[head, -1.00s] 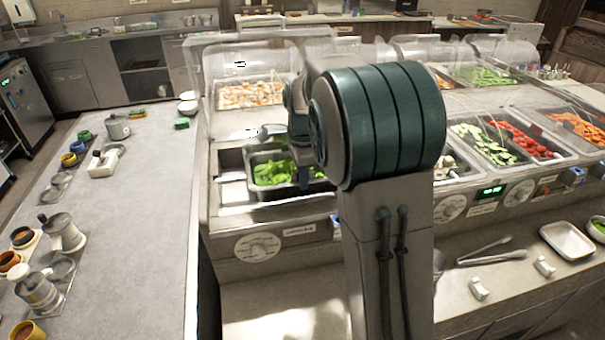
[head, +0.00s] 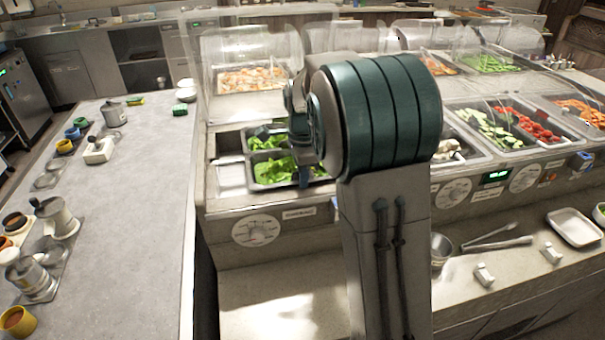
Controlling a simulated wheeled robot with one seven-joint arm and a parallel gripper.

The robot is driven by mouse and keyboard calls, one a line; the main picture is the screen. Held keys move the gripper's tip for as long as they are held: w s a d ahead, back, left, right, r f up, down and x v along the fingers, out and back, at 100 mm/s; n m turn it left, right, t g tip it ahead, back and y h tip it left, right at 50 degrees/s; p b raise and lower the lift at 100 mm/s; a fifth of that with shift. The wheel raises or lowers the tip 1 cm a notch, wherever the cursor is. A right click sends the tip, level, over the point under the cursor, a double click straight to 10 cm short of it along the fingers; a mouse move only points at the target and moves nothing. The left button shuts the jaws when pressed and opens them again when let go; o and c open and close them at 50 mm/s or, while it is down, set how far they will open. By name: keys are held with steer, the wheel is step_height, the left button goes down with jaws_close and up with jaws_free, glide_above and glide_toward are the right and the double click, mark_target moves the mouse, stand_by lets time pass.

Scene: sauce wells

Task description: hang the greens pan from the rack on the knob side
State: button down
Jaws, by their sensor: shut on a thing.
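The greens pan (head: 258,186) is a dark metal pan of leafy greens, in the left bay of the counter. It looks level. My gripper (head: 303,174) is at its right side, mostly hidden behind my arm, and appears shut on it. More greens (head: 262,138) show just behind, in what looks like a second pan. The knob (head: 257,230) is a round white dial on the front panel below the bay. I cannot make out the rack or whether the pan touches it.
A clear guard (head: 250,45) stands behind the bay. Pans of cucumber (head: 490,130) and tomato (head: 535,125) lie to the right. Tongs (head: 495,243) and a white tray (head: 574,227) lie on the front ledge. The grey worktop (head: 140,200) at left is largely clear.

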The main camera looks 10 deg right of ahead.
steer(key=shift+s+a+f+b, duration=0.15)
steer(key=shift+f+b, duration=0.15)
steer(key=shift+f, duration=0.35)
stand_by(0.4)
steer(key=c, duration=1.3)
jaws_free()
steer(key=shift+f, duration=0.15)
step_height(320, 180, up, 15)
steer(key=s+f+n+t, duration=0.1)
steer(key=s+f+n, duration=0.2)
steer(key=s+n, duration=0.3)
steer(key=s+f+n+t, duration=0.1)
steer(key=s+f+n, duration=0.3)
steer(key=s, duration=0.7)
steer(key=s+f+n, duration=0.4)
steer(key=s+n, duration=0.4)
steer(key=shift+s+f+t, duration=0.1)
steer(key=shift+s+t, duration=0.15)
steer(key=shift+t, duration=0.15)
